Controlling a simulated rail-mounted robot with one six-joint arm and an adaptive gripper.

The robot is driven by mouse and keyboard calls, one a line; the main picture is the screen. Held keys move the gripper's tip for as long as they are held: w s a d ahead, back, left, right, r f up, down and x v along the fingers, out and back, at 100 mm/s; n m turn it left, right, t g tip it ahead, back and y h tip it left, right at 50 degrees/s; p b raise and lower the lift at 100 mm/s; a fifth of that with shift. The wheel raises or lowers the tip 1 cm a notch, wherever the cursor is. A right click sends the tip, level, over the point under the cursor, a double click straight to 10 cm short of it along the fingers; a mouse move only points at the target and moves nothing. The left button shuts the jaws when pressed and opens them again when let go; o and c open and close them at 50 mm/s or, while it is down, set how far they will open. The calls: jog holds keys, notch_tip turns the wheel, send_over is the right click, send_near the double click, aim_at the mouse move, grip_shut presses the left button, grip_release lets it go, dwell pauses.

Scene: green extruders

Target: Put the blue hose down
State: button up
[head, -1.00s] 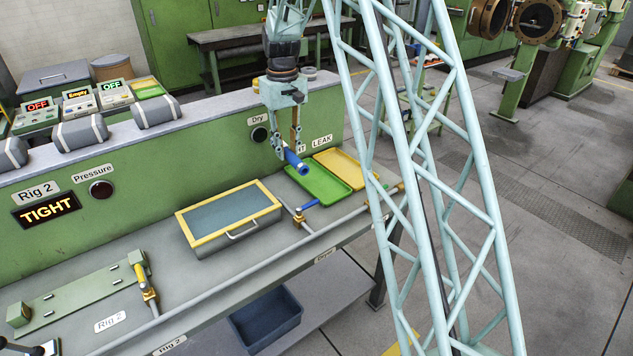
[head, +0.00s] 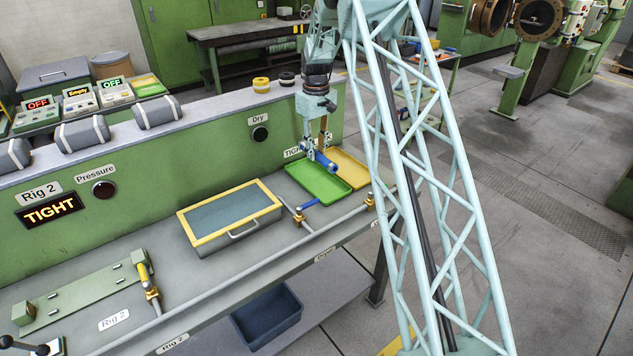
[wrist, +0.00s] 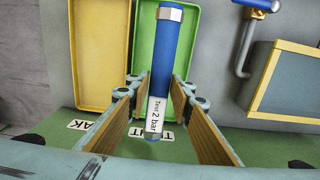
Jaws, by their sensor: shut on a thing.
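The blue hose (head: 325,161) is in my gripper (head: 319,150), over the back part of the green tray (head: 334,196) by the TIGHT sign. In the wrist view the hose (wrist: 172,55) runs lengthwise between the two fingers of my gripper (wrist: 160,108), which are shut on it. It has a metal hex collar at its far end and a white "Test 2 bar" label. The green tray (wrist: 146,45) shows below it and looks empty. The gap between hose and tray is hard to judge.
An empty yellow tray (head: 357,180) by the LEAK sign lies right of the green one. Left are a small blue-handled valve (head: 310,203) on piping and a yellow-framed box (head: 189,237). The green wall panel (head: 215,155) stands close behind the trays.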

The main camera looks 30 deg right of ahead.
jog(key=shift+f, duration=0.1)
jog(key=shift+f, duration=3)
jog(key=shift+f+b, duration=0.35)
jog(key=shift+f, duration=1.5)
jog(key=shift+f, duration=0.15)
jog(key=o, duration=0.9)
